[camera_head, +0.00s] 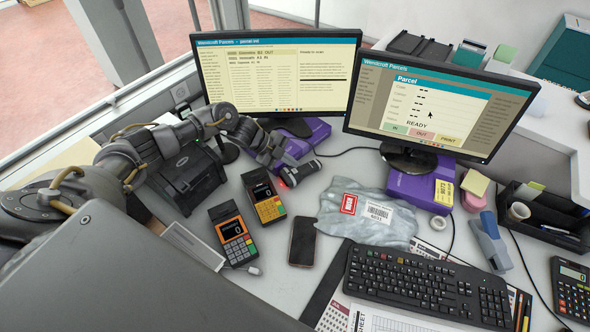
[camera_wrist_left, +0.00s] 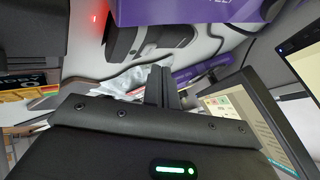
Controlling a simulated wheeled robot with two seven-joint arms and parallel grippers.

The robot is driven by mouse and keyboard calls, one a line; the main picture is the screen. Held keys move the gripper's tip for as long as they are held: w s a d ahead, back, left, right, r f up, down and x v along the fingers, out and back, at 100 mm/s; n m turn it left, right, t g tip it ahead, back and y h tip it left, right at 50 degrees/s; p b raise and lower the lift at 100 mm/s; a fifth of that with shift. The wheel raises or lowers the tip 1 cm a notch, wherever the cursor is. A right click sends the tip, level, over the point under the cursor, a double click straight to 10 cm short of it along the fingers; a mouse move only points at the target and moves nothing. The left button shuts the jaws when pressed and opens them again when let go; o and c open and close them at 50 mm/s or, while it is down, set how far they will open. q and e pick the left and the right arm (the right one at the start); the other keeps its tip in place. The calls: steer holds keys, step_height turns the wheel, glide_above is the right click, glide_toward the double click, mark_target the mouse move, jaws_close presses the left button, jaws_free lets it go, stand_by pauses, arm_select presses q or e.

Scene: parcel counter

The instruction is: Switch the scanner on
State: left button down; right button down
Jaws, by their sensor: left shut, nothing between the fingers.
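The scanner (camera_head: 300,173) is a dark grey hand-held unit on the counter, with a small red light glowing at its left end. It also shows in the left wrist view (camera_wrist_left: 170,33), upside down beyond the fingers, with a red glow to its left. My left gripper (camera_head: 272,152) is just behind and above the scanner's left end, partly overlapping the purple box. In the left wrist view its fingers (camera_wrist_left: 161,87) are together and empty. I cannot tell whether they touch the scanner. My right gripper is out of view.
Purple boxes (camera_head: 312,133) stand under two lit monitors (camera_head: 280,72) (camera_head: 440,103); the right screen reads READY. Two card terminals (camera_head: 232,234) (camera_head: 263,197), a phone (camera_head: 302,242) and a grey parcel bag (camera_head: 365,212) lie in front. A keyboard (camera_head: 425,285) is at front right.

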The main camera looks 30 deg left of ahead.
mark_target(292, 170)
arm_select(q)
step_height(292, 170, up, 6)
steer(key=p, duration=0.5)
stand_by(0.5)
steer(key=shift+d+f, duration=0.1)
